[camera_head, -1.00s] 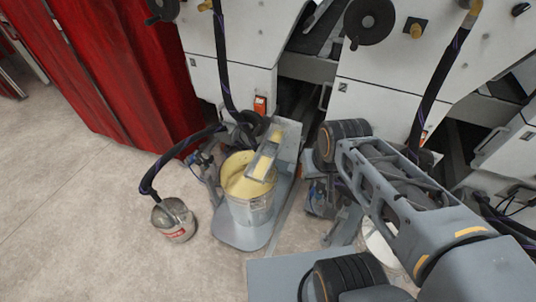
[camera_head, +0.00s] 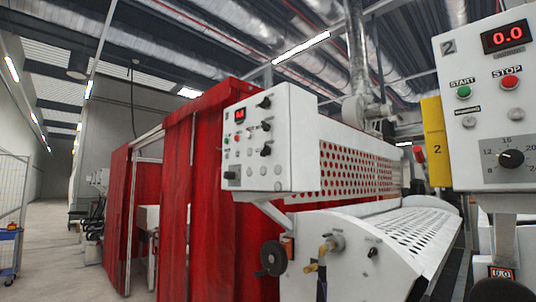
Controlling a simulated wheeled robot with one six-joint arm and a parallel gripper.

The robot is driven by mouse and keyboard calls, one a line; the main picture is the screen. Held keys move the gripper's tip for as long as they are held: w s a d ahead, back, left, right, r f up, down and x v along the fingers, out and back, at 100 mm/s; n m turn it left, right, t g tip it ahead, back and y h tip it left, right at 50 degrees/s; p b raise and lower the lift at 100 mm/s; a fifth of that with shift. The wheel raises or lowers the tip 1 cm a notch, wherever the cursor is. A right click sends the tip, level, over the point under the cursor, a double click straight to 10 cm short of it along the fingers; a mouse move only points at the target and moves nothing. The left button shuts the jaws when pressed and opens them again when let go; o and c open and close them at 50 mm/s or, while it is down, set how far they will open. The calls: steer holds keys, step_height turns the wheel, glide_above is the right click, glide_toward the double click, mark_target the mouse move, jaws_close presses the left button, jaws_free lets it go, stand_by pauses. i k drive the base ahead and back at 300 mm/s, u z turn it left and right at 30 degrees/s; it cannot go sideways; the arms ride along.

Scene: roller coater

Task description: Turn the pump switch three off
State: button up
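I cannot make out a switch marked as pump switch three. A white control box (camera_head: 270,140) hangs left of centre, with a small red display, several small buttons and dark knobs, too small to read. A nearer control panel (camera_head: 500,110) marked 2 stands at the right edge. It has a red display reading 0.0, a green START button (camera_head: 463,92), a red STOP button (camera_head: 510,83) and a black dial (camera_head: 511,158). My gripper is not in view.
A white machine with a perforated cover (camera_head: 425,230) fills the lower right. Red curtains (camera_head: 185,200) stand left of it. A black handwheel (camera_head: 273,257) is on the machine's side. The aisle floor (camera_head: 48,240) at far left is open, beside a blue cart (camera_head: 8,250).

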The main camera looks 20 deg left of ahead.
mark_target(266, 150)
steer(key=u, duration=0.35)
steer(key=k, duration=0.45)
steer(key=u, duration=1.75)
steer(key=i, duration=1.1)
steer(key=z, duration=0.35)
steer(key=i, duration=0.85)
steer(key=z, duration=0.65)
